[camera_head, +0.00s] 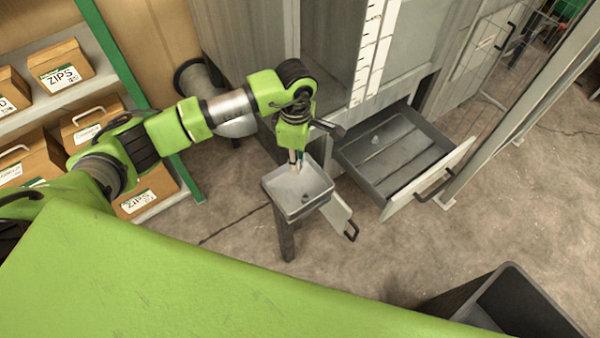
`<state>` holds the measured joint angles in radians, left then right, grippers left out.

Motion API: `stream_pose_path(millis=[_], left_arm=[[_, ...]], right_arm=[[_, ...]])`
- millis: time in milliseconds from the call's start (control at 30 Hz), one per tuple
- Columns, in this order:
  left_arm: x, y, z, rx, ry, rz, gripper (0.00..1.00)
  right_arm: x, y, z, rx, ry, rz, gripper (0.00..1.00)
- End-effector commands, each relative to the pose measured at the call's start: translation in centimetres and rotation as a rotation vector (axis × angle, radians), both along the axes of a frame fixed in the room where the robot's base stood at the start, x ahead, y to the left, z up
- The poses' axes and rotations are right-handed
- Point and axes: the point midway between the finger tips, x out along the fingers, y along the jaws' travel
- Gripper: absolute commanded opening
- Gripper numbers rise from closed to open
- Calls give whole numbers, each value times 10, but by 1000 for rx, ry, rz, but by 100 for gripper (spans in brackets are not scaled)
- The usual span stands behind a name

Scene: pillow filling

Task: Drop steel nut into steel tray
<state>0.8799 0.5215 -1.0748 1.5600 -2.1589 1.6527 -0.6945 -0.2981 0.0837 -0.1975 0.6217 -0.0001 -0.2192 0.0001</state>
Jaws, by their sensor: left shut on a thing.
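The steel tray (315,207) is a shallow, light grey, square pan in the middle of the camera_head view, on top of a dark post. A small grey piece (305,198) lies inside it near the front corner; it is too small to identify surely. My left gripper (294,163) points down over the tray's far side. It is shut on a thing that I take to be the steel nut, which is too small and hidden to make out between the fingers. My right gripper is not in view.
An open grey drawer (345,157) with a small pale object in it juts out right of the tray. A smaller white panel with a dark handle (351,232) sits lower. Boxes fill a shelf (100,80) at left. A dark bin (450,300) stands at bottom right.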

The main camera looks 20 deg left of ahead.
Motion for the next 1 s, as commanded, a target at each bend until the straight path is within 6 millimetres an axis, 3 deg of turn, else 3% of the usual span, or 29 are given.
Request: stream_pose_path(millis=[267,600,967,1000], left_arm=[[1,0,-16,0,2,22,0],[1,-1,-54,-1,0,20,0],[2,0,-59,0,-1,18,0],[2,0,-59,0,-1,18,26]], right_arm=[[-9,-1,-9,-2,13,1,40],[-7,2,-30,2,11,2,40],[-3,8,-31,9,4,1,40],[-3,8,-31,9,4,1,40]])
